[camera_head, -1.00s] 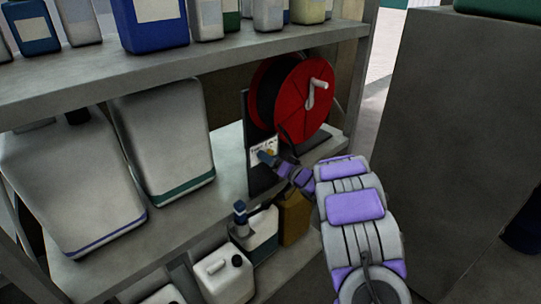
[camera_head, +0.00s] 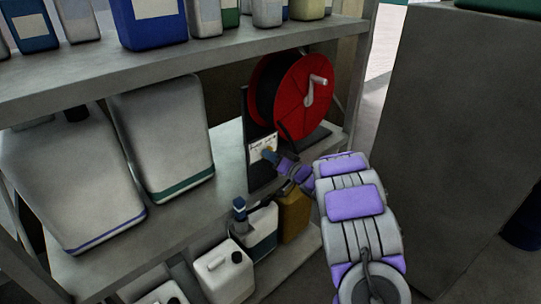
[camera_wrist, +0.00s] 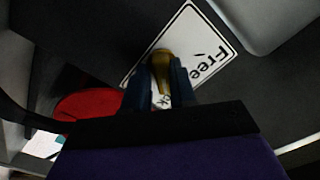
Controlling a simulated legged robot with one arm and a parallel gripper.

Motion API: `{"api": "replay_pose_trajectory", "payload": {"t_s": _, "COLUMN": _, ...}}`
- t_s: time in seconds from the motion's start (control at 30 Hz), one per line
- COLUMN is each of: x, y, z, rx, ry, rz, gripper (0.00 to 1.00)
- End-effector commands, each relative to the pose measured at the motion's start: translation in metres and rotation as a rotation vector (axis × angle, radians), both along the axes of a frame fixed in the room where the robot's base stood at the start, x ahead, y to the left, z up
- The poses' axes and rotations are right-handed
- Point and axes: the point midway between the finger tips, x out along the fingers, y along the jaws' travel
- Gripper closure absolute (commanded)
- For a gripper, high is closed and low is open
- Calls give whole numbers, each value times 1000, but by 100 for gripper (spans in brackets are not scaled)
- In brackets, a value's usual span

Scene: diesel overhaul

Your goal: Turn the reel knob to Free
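The hose reel (camera_head: 292,95) with red side discs and a pale crank handle stands on the lower shelf. Its dark bracket carries a white label plate (camera_head: 262,143), with a small brass knob (camera_head: 267,151) at it. In the wrist view the label (camera_wrist: 190,45) shows "Free" on the right; a second word ending in "ck" is partly covered by my fingers. My gripper (camera_wrist: 160,80) has a blue finger on each side of the brass knob (camera_wrist: 162,62), closed on it with little or no gap. The knob's tip shows beyond the fingers, beside "Free". My gripper (camera_head: 272,157) is small in the head view.
Large pale jugs (camera_head: 158,140) stand left of the reel. Smaller canisters (camera_head: 225,270) stand below, near my forearm. The upper shelf (camera_head: 200,62) overhangs from the left. A tall grey cabinet (camera_head: 460,130) stands at right, with open floor between.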

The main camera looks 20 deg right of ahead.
Motion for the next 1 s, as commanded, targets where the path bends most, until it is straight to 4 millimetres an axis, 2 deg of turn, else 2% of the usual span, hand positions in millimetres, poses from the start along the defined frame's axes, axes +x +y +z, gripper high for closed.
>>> {"api": "replay_pose_trajectory", "payload": {"t_s": 0.03, "x": 0, "y": 0, "z": 0, "rx": 0, "ry": 1, "rz": -1, "gripper": 82}}
{"api": "replay_pose_trajectory", "payload": {"t_s": 0.13, "x": 0, "y": 0, "z": 0, "rx": 0, "ry": 1, "rz": -2, "gripper": 91}}
{"api": "replay_pose_trajectory", "payload": {"t_s": 0.37, "x": 1, "y": 0, "z": -3, "rx": -38, "ry": -11, "rz": -2, "gripper": 92}}
{"api": "replay_pose_trajectory", "payload": {"t_s": 1.0, "x": -1, "y": 2, "z": -8, "rx": -815, "ry": -292, "rz": -1, "gripper": 92}}
